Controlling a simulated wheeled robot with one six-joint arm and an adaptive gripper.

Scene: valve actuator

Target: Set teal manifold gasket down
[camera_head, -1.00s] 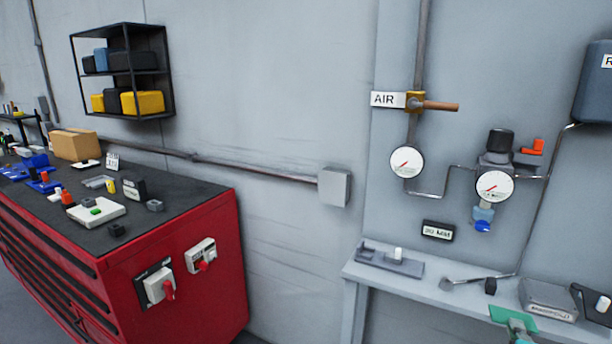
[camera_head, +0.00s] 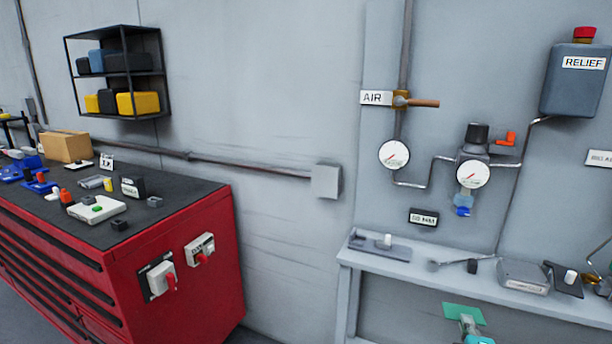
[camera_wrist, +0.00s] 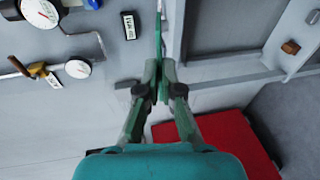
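The teal manifold gasket (camera_head: 463,312) is a flat green-teal plate, held in front of and, in the picture, just below the front edge of the grey wall bench (camera_head: 455,283). My gripper (camera_head: 474,335) is at the bottom edge of the head view, under the gasket. In the wrist view the gasket (camera_wrist: 158,32) is seen edge-on as a thin strip between the fingertips. My gripper (camera_wrist: 160,72) is shut on it there. How far the gasket is from the bench is hard to tell.
The bench carries a grey fixture (camera_head: 379,246), a tool (camera_head: 455,264), a grey block (camera_head: 523,276) and a black plate (camera_head: 563,279). Gauges and pipes hang above it. A red tool chest (camera_head: 165,275) with cluttered top stands at left.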

